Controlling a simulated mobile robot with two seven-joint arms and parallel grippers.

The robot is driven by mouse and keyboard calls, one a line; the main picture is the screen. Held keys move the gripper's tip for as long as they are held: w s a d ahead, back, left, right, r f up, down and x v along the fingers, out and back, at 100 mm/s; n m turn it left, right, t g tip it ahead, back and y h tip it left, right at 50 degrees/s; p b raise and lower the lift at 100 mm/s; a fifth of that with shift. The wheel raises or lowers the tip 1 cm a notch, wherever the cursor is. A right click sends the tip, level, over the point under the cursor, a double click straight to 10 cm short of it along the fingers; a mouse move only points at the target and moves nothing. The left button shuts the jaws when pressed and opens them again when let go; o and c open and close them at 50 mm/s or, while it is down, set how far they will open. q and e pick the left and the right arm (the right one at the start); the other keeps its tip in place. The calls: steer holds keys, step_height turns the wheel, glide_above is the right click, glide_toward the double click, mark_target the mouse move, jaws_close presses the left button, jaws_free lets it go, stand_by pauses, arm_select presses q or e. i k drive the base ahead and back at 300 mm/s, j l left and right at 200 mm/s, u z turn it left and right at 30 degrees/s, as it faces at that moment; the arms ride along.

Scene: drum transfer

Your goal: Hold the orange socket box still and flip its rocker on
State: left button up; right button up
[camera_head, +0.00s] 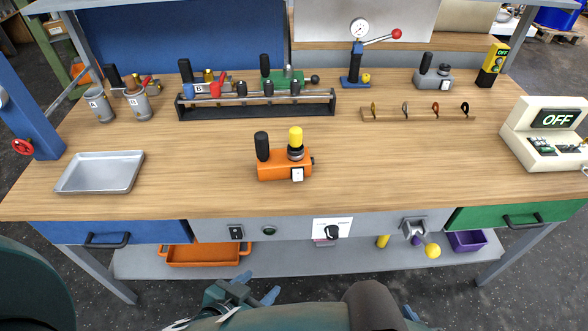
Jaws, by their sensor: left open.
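The orange socket box (284,171) stands upright on the wooden workbench, near the middle and towards the front. A black upright handle (262,147) rises from its left part. A yellow-topped black post (295,143) rises from its right part. A small white plate (297,174) with a dark mark is on its front right; I cannot tell which way its rocker lies. My left gripper (260,287) is open and empty at the bottom of the view, below the bench's front edge and well apart from the box. My right gripper does not show clearly.
A metal tray (101,172) lies left on the bench (210,185). A black rack (255,108), a hook rail (418,115) and a cream box reading OFF (527,143) stand behind and right. Bench around the orange box is clear. Drawers and a switch panel (283,231) line the front.

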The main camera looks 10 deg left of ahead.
mark_target(296, 174)
steer(key=j+z, duration=0.15)
steer(key=z, duration=0.25)
steer(key=j+z, duration=0.15)
steer(key=z, duration=0.3)
steer(key=j+z, duration=0.1)
steer(key=z, duration=0.3)
steer(key=k+j, duration=0.2)
steer(key=j, duration=0.15)
steer(key=k+j, duration=0.15)
steer(key=j, duration=0.2)
steer(key=k+j, duration=0.2)
steer(key=j, duration=0.15)
steer(key=k+j, duration=0.2)
steer(key=j, duration=0.15)
